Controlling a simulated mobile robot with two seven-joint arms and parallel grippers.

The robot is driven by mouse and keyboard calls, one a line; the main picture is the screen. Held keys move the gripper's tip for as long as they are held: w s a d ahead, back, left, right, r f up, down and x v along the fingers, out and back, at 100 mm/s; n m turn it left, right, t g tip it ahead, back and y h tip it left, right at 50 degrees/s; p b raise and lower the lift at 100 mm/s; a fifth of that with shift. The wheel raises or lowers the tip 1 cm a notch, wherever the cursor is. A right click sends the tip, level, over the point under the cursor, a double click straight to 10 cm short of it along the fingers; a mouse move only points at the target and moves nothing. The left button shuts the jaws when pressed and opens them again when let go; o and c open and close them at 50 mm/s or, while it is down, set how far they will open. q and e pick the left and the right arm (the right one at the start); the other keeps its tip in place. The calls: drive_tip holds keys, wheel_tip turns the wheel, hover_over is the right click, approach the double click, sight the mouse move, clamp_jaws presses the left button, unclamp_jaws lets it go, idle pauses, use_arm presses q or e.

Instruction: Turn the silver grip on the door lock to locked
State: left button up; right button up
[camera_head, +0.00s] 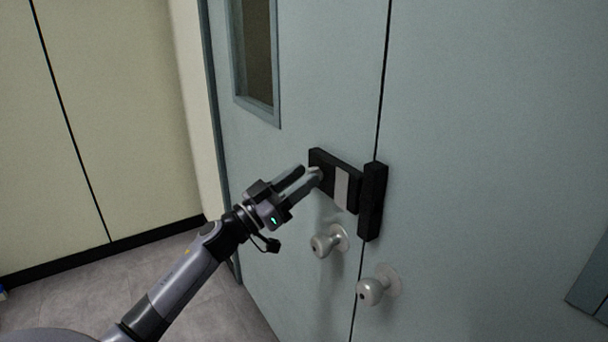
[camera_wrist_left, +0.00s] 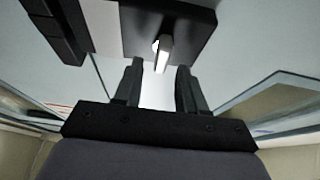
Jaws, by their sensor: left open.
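The door lock (camera_head: 352,170) is a black box on the left door leaf, with a pale silver plate (camera_head: 341,188) on its face. In the left wrist view the black lock body (camera_wrist_left: 190,30) is at the top. The small silver grip (camera_wrist_left: 163,52) sticks out from it. My left gripper (camera_head: 313,173) is at the left part of the lock, and its fingers partly hide the grip in the head view. In the left wrist view its two fingers (camera_wrist_left: 160,68) are apart, with the grip's near end between the tips. No clear contact shows. My right gripper is out of view.
A black catch block (camera_head: 372,202) sits on the right leaf beside the lock. Two round silver knobs, on the left leaf (camera_head: 325,241) and right leaf (camera_head: 372,290), stand out below. A window (camera_head: 258,55) is above left. The floor (camera_head: 215,310) at lower left is clear.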

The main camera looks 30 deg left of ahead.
use_arm(q)
drive_tip(key=shift+w+d+r, duration=0.2)
drive_tip(key=shift+w, duration=0.3)
clamp_jaws()
